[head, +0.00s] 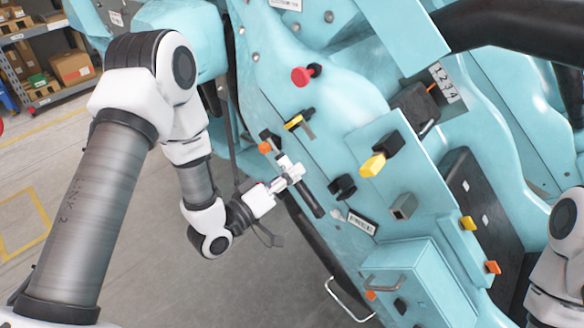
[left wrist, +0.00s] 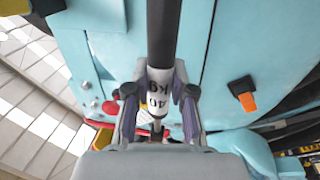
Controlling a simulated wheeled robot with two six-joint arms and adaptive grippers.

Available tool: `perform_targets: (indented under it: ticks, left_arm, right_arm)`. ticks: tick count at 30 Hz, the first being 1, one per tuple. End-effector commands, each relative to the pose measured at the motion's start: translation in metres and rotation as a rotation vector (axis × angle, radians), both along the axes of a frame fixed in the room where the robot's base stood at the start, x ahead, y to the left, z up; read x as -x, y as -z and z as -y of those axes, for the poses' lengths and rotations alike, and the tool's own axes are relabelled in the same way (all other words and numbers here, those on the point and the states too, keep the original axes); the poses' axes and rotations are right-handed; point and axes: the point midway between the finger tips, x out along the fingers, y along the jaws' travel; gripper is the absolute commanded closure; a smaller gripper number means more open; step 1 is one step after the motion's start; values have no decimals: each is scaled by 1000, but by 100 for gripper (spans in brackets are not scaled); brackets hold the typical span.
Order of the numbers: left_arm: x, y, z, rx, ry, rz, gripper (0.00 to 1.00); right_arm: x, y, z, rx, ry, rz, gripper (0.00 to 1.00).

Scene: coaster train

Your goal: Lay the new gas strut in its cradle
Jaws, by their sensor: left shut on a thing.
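My left gripper (head: 287,175) is in front of the turquoise train body in the head view. It is shut on the gas strut (head: 309,201), a dark rod held at a slant, its black lower end pointing down to the right. In the left wrist view the left gripper (left wrist: 158,100) has a finger on each side of the strut (left wrist: 161,38), at a white band marked "40 kg". The strut's far end runs out of that view. I cannot clearly pick out the cradle; a black bracket (head: 342,187) sits on the panel just right of the strut. My right gripper is not in view.
A red knob (head: 302,76), a black-and-yellow latch (head: 298,120) and a yellow-ended handle (head: 374,164) stick out from the body. A turquoise box (head: 410,275) with a grey handle stands lower right. Grey floor lies open at left, with shelves (head: 47,60) behind.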

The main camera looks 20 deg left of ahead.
Motion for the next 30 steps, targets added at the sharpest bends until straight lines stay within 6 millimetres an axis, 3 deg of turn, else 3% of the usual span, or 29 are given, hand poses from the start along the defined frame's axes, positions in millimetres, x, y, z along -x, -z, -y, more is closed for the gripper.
perform_targets:
  ticks: [8, 21, 30]
  left_arm:
    - [2, 1, -3, -2, -3, 3, 100]
    - [-42, 1, 14, -6, 0, 4, 100]
    - [-53, 0, 18, -3, -3, 2, 100]
  right_arm:
    - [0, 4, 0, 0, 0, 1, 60]
    - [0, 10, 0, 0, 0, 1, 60]
    - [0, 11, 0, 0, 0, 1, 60]
